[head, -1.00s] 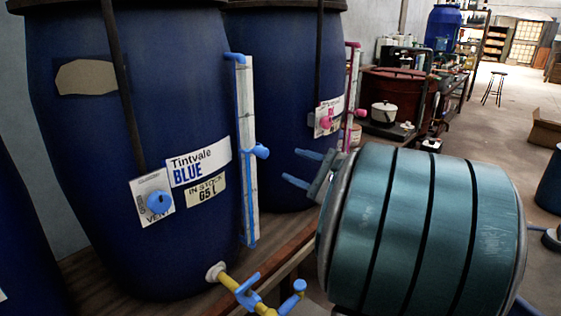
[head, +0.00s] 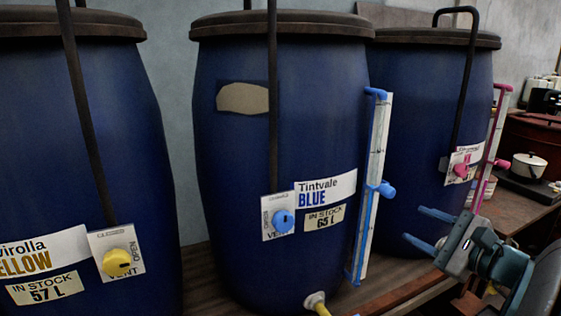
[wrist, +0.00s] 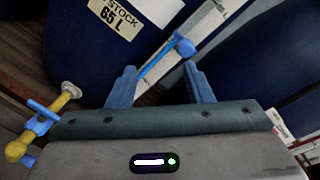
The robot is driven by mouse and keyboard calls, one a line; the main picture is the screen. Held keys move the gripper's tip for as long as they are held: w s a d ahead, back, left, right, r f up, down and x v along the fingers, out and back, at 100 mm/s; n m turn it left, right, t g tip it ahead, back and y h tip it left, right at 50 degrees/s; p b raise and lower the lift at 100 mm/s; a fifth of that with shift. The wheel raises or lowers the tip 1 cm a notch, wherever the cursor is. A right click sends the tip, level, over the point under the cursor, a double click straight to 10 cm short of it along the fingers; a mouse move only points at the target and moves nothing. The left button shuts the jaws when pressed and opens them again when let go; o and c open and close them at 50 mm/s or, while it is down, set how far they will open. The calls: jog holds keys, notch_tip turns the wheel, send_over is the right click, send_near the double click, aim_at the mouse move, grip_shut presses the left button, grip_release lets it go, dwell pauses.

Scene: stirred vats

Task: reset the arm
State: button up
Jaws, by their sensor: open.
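My gripper (head: 428,228) is at the right of the head view, its two blue fingers apart and pointing left, with nothing between them. It is in front of the right-hand vat, to the right of the Tintvale Blue vat (head: 232,165). In the wrist view my gripper (wrist: 160,82) also shows open and empty. Past its fingers are the blue vat's sight gauge (wrist: 153,68) and the "65 L" stock label (wrist: 113,18). My arm fills the lower right corner of the head view.
A yellow-labelled vat (head: 80,180) stands at the left and another blue vat (head: 425,130) with a pink gauge at the right, all on a wooden bench (head: 400,293). A yellow tap (wrist: 35,135) with a blue handle juts out near my gripper. A white pot (head: 528,166) stands farther right.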

jog(key=s+a+f+n+g+y+p, duration=0.1)
jog(key=s+a+f+n+g+p, duration=0.15)
jog(key=a+n+g, duration=0.4)
jog(key=s+a+f+n+g+p, duration=0.1)
jog(key=s+a+f+n+g, duration=0.15)
jog(key=a, duration=0.65)
jog(key=s+a+f+n+g+h+p, duration=0.1)
jog(key=s+f+n+g+h+p, duration=0.1)
jog(key=s+n+h, duration=0.5)
jog(key=n+g+h+p, duration=0.1)
jog(key=n+p, duration=0.1)
jog(key=n, duration=0.3)
jog(key=shift+s+a+g, duration=0.25)
jog(key=shift+a+g, duration=0.05)
jog(key=shift+a, duration=0.1)
jog(key=shift+c, duration=1.1)
